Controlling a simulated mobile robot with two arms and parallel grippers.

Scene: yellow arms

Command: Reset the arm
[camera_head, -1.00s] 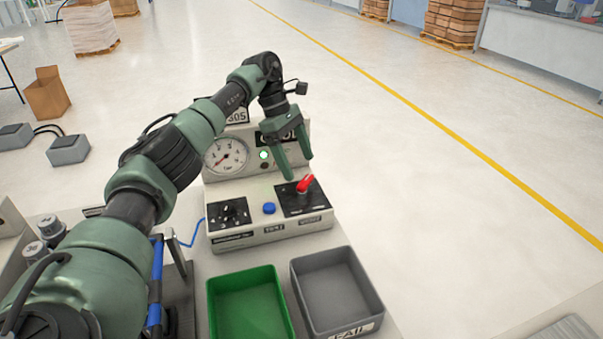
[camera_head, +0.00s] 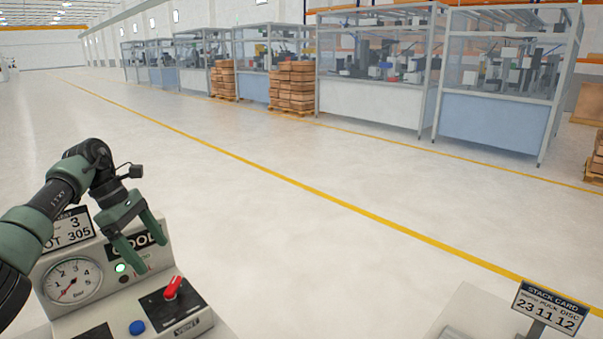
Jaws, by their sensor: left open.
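My left arm comes in from the left edge in green and black. Its gripper (camera_head: 143,249) is open and empty, with two green fingers pointing down in front of the test panel's upright face. A red lever knob (camera_head: 173,287) sits on a black plate below and to the right of the fingers, apart from them. The panel (camera_head: 105,296) carries a round pressure gauge (camera_head: 72,281), a lit green lamp (camera_head: 120,268) and a blue button (camera_head: 137,327). The fingers partly cover the panel's label. My right gripper is not in view.
A stack card sign (camera_head: 551,306) stands at the lower right beside a pale surface. A yellow floor line (camera_head: 310,190) crosses the wide clear floor. Machine cells (camera_head: 372,100) and pallets of brown boxes (camera_head: 292,86) line the back.

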